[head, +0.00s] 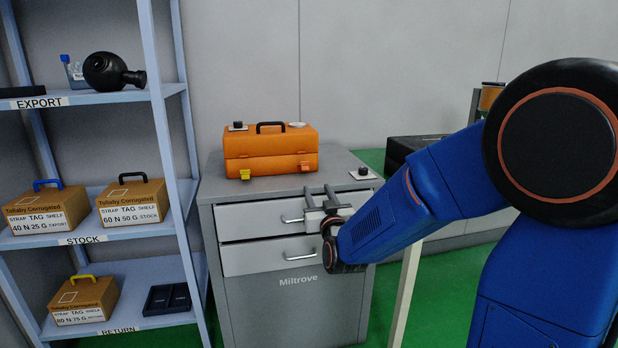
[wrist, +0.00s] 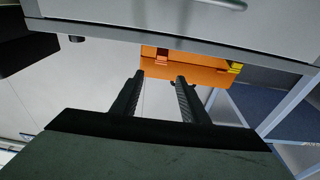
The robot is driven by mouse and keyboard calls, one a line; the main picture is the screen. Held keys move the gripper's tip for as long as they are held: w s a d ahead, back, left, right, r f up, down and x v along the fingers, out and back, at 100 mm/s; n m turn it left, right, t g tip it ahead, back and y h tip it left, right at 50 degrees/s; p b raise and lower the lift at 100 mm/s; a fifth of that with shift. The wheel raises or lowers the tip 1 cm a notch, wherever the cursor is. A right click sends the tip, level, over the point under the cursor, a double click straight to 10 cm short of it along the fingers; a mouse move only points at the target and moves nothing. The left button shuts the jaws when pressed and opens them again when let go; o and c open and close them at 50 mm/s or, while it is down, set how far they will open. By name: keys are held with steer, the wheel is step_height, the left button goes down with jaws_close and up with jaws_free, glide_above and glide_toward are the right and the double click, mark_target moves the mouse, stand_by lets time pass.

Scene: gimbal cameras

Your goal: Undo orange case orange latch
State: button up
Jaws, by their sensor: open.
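The orange case (head: 270,150) stands shut on top of a grey cabinet, with a black handle on its lid. Its orange latch (head: 304,166) is on the right of the front face, and a yellow latch (head: 245,174) is on the left. My gripper (head: 319,190) is open and empty, in front of the cabinet's top edge, below and apart from the orange latch. The wrist view is turned over; there the case (wrist: 190,70) lies beyond the fingers (wrist: 158,78), with the orange latch (wrist: 162,57) at its near edge and the yellow latch (wrist: 235,68) to the right.
The grey cabinet (head: 290,292) has drawers with bar handles close to my gripper. A small pad with a dark knob (head: 363,173) lies on its right corner. A blue shelf rack (head: 170,130) with cartons stands at left. A black case (head: 405,150) is behind at right.

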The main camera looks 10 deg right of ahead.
mark_target(305, 167)
steer(key=shift+g, duration=0.9)
steer(key=w+r, duration=0.1)
steer(key=w, duration=1)
steer(key=w+r, duration=0.1)
steer(key=w, duration=0.4)
steer(key=shift+w+a+r, duration=0.1)
steer(key=shift+w+r, duration=0.2)
steer(key=shift+r, duration=0.05)
steer(key=shift+c, duration=0.6)
steer(key=shift+f, duration=0.1)
steer(key=c, duration=0.8)
